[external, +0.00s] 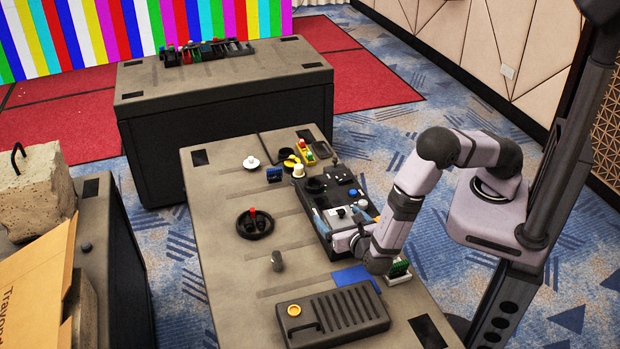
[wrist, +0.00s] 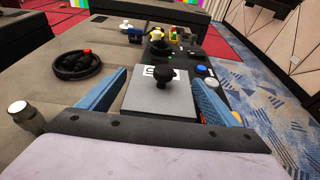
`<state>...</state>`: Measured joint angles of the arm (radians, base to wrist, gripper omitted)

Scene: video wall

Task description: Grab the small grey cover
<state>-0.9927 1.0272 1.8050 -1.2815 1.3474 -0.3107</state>
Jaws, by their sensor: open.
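The small grey cover (wrist: 148,98) is a flat square plate with a black round knob on top. In the wrist view it lies in the middle, on the black control box (wrist: 203,83). My gripper (wrist: 158,77) is open, with one blue finger to the left of the cover and one to the right. The knob stands between the fingers, and I see no grip on it. The near edge of the cover meets my gripper's body in the picture. In the external view my wrist hangs over the near end of the box and partly hides this area.
A black ring with a red knob (external: 254,222) and a small grey cylinder (external: 277,261) stand to the left on the table. A ribbed dark case (external: 335,315) lies at the near end. A yellow box with buttons (external: 307,153) stands beyond the control box.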

